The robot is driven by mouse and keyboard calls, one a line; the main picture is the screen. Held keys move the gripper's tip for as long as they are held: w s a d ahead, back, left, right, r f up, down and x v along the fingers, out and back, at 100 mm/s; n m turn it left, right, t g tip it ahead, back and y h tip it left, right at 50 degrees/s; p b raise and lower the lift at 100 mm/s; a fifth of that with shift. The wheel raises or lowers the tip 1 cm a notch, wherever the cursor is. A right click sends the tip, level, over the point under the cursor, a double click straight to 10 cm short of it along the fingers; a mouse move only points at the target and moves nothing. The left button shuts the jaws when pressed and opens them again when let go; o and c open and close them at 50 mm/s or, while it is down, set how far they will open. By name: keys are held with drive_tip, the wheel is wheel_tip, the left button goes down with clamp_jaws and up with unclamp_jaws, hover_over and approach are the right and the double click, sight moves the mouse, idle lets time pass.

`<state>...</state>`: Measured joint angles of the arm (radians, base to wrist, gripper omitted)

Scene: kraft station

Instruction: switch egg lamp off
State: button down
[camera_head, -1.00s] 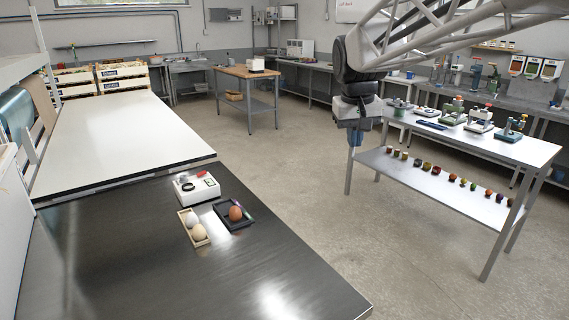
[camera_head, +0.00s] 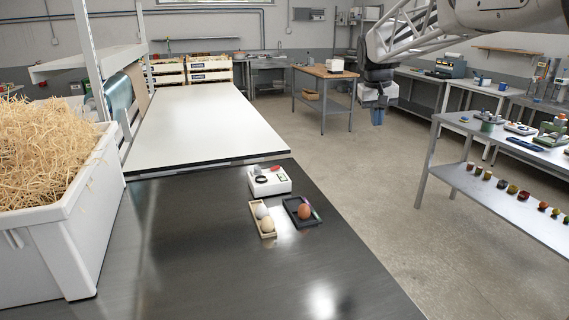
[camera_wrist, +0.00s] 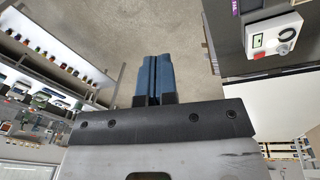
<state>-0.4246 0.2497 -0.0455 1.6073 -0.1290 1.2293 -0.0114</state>
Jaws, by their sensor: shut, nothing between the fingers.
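The egg lamp looks to be the small white box (camera_head: 269,181) on the dark bench. It has a black ring on top, a red knob or button and a small green mark. In the wrist view the white box (camera_wrist: 272,38) is at the upper right, with a red button and the dark ring. I cannot tell whether it is lit. My gripper (camera_head: 377,117) hangs over the floor, well to the right of and beyond the box. In the wrist view its blue fingers (camera_wrist: 155,75) are together with nothing between them.
A white bin of straw (camera_head: 85,200) stands left. The white table (camera_head: 190,125) behind is clear.

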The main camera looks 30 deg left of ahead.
drive_tip(key=w+a+f+n, duration=0.15)
drive_tip(key=w+a, duration=0.25)
drive_tip(key=a, duration=0.5)
drive_tip(key=w+a+f, duration=0.3)
drive_tip(key=w+a, duration=0.2)
drive_tip(key=a, duration=0.5)
drive_tip(key=n, duration=0.2)
hover_over(277, 167)
drive_tip(key=s+a, duration=0.1)
drive_tip(key=s, duration=0.1)
wheel_tip(277, 167, down, 9)
drive_tip(key=shift+s+a+f+h, duration=0.15)
drive_tip(key=shift+a+f+h, duration=0.25)
drive_tip(key=shift+a, duration=0.3)
drive_tip(key=f, duration=0.4)
drive_tip(key=w+d+f, duration=0.1)
drive_tip(key=f, duration=0.4)
drive_tip(key=w+d+f, duration=0.1)
drive_tip(key=f, duration=0.3)
drive_tip(key=shift+f, duration=0.4)
drive_tip(key=shift+d, duration=0.1)
